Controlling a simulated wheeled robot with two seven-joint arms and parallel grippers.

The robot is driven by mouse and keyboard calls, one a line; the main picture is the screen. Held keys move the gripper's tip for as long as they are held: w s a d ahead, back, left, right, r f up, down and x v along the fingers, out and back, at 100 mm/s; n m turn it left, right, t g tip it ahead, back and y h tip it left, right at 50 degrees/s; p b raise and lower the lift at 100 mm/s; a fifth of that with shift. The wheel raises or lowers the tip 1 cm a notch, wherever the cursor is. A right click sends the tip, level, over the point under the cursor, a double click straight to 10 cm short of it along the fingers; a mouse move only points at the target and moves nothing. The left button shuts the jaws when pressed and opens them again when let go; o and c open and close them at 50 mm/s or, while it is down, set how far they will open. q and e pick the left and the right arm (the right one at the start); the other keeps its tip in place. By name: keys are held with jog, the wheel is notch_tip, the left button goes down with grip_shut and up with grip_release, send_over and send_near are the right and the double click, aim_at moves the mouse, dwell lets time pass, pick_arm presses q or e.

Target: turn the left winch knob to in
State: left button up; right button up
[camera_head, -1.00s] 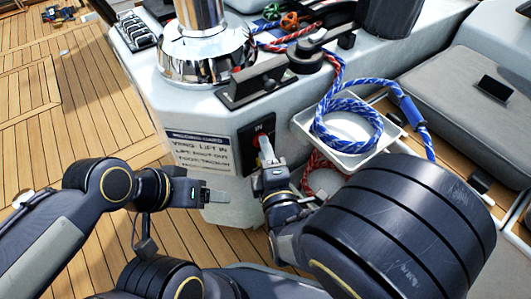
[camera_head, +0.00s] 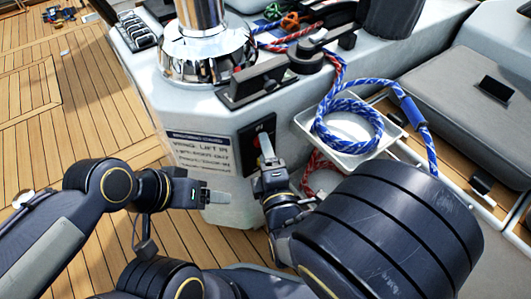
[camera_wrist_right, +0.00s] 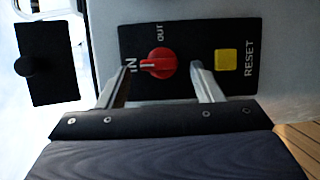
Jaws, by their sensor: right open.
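The red knob (camera_wrist_right: 158,63) sits on a black panel (camera_wrist_right: 191,88) on the white cockpit pedestal. In the right wrist view its white mark points left, toward the IN label. My right gripper (camera_wrist_right: 160,72) is open, one finger on each side of the knob, with visible gaps and no clear contact. In the head view my right gripper (camera_head: 266,151) is in front of the panel (camera_head: 257,134) and hides most of the knob. My left gripper (camera_head: 214,196) is empty, low and left of the panel; its finger gap cannot be made out.
A yellow RESET button (camera_wrist_right: 226,62) is right of the knob in the wrist view. A white tray (camera_head: 370,150) with coiled blue rope is right of my right gripper. A chrome winch (camera_head: 203,50) stands above. A printed card (camera_head: 203,155) is left of the panel.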

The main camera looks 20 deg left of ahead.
jog(key=p+v, duration=0.1)
jog(key=v, duration=0.6)
jog(key=shift+s+d, duration=0.15)
jog(key=shift+s, duration=0.2)
